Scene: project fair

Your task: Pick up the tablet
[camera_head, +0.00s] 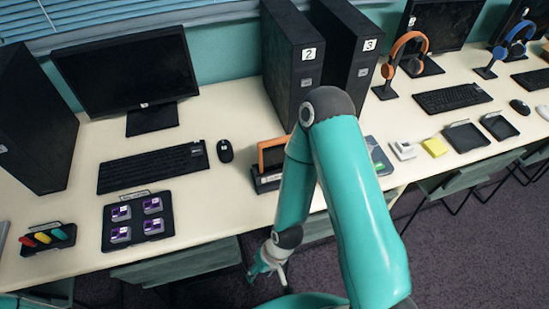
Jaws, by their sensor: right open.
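What looks like the tablet, a dark panel with an orange frame (264,159), stands upright in a dark holder (262,183) on the desk. My teal right arm covers its right part. My right gripper (267,277) is open and empty. It hangs in front of the desk's front edge, below the desktop and apart from the orange-framed panel. My left gripper is not in view.
A mouse (225,151), keyboard (153,167) and tray of purple blocks (137,220) lie left of the holder. Two black computer towers (290,55) stand behind it. A flat grey-teal item (379,158) lies right of my arm. Bare desktop lies in front of the mouse.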

